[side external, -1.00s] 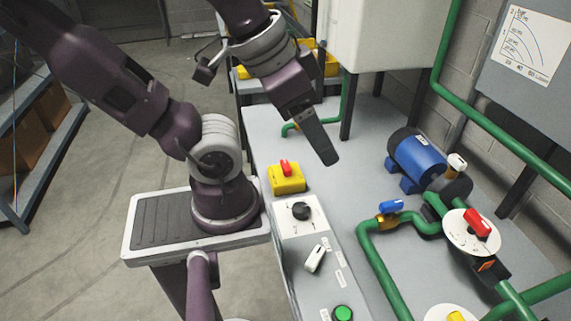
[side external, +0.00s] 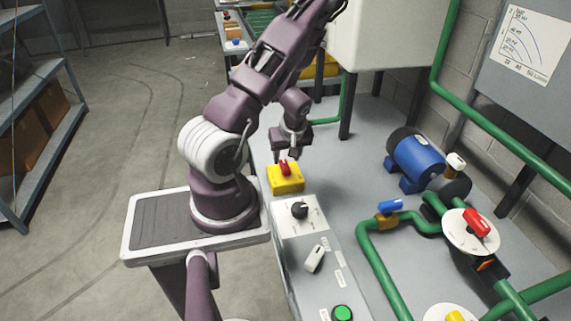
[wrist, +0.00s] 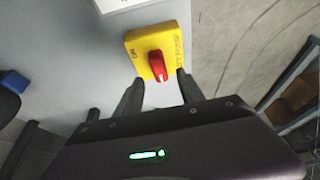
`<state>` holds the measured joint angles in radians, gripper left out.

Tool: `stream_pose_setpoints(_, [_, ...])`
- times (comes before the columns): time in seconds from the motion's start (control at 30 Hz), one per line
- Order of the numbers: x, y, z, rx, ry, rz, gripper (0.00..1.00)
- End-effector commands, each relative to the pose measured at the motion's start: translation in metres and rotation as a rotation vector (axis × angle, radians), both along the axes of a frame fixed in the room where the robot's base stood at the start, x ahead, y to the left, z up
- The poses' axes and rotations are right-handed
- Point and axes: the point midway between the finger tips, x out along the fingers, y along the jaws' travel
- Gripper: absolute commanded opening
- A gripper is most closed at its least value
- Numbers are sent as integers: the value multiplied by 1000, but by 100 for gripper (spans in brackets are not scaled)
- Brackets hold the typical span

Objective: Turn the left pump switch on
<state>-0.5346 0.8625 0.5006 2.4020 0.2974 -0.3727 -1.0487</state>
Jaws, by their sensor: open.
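The left pump switch is a yellow box (side external: 288,184) with a red handle (side external: 285,168) on the grey bench. The red handle (wrist: 158,66) points down toward my gripper there. My gripper (side external: 288,157) is at the switch, pointing down, with its fingers apart. In the wrist view my gripper (wrist: 160,78) has one finger on each side of the handle's lower end, and I cannot tell whether either touches it.
A panel (side external: 293,232) with a black knob (side external: 299,210), a white lever (side external: 314,258) and a green button (side external: 343,313) lies in front of the switch. A blue motor (side external: 416,158), green pipes (side external: 372,262) and a blue-handled valve (side external: 390,206) stand to the right.

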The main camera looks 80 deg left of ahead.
Motion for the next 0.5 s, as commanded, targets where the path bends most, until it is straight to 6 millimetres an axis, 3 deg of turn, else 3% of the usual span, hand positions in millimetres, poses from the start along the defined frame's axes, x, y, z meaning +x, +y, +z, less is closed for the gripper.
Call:
stream_pose_setpoints(0.23, [0, 16, -41, -2, 2, -2, 45])
stream_pose_setpoints(0.5, [1, 19, -48, -2, -1, -4, 45])
